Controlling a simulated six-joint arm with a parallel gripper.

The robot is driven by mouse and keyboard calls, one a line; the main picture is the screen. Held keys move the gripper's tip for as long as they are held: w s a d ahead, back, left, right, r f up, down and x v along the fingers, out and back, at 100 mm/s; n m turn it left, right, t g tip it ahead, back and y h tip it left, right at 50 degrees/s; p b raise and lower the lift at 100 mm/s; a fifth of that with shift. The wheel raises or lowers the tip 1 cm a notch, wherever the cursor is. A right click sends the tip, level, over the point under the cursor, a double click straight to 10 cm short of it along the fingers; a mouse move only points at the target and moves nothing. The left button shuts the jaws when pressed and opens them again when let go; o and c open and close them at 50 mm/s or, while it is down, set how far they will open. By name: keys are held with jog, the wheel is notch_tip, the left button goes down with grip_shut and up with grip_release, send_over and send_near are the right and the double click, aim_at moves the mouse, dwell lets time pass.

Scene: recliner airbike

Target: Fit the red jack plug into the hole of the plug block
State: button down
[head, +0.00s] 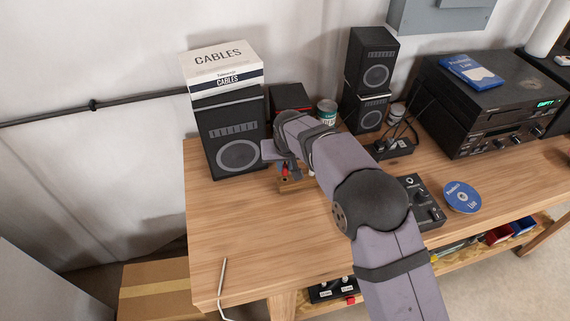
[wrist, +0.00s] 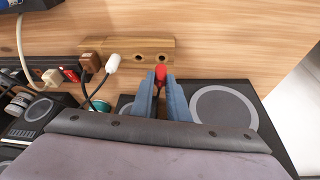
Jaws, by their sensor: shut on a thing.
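My gripper (wrist: 164,98), with its blue fingers, is shut on the red jack plug (wrist: 160,72). The plug's red body sticks out between the fingertips toward the wooden plug block (wrist: 125,44). In the wrist view it lines up closely with the right one of two open holes in the block; I cannot tell whether its tip touches. A white plug (wrist: 112,63) and a brown plug (wrist: 90,62) with cables sit at the block's left part. In the head view the block (head: 291,187) is partly hidden by my arm, and the red plug (head: 284,170) shows above it.
A large speaker (head: 235,135) with a cables box (head: 223,67) on it stands left of my gripper. Small stacked speakers (head: 371,75), a tin (head: 326,112) and a power strip (head: 393,148) stand behind and right. The bench's front left (head: 240,240) is mostly clear.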

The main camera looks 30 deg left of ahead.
jog(key=shift+f+b, duration=0.95)
jog(key=shift+f, duration=0.55)
jog(key=c, duration=1.6)
grip_release()
jog(key=shift+c, duration=0.2)
jog(key=shift+r, duration=0.2)
jog(key=b+v, duration=0.3)
jog(key=v, duration=0.4)
jog(key=shift+s, duration=0.1)
